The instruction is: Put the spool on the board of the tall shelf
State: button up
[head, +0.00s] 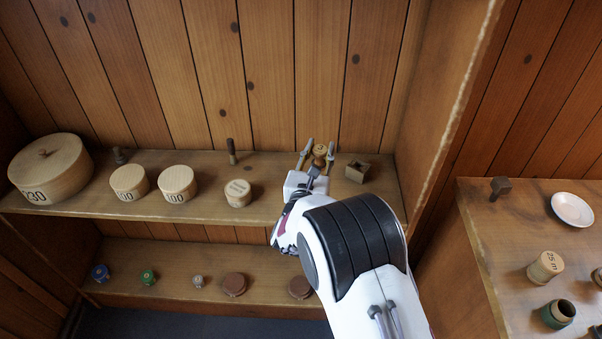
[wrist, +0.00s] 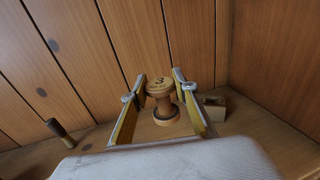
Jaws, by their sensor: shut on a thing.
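The spool (head: 319,151) is a small turned piece of light wood with a narrow waist. In the wrist view the spool (wrist: 161,92) stands upright with a dark "3" mark on its top. My gripper (head: 320,146) reaches over the upper board (head: 208,205) of the tall shelf, near its right end. In the wrist view the yellow-lined fingers of my gripper (wrist: 160,80) lie on both sides of the spool, shut on it. The spool's base is low over the board or on it; I cannot tell if they touch.
A small square wooden box (head: 357,170) stands close right of the spool. A dark peg (head: 232,151), round lidded boxes (head: 178,182) and a large "230" box (head: 50,168) stand to the left. Small items fill parts of the lower board (head: 175,257). A lower counter (head: 510,225) is at right.

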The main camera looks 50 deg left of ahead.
jog(key=shift+f, duration=2.75)
jog(key=shift+f, duration=1.9)
jog(key=shift+f, duration=0.15)
jog(key=o, duration=0.9)
jog(key=shift+v, duration=3.75)
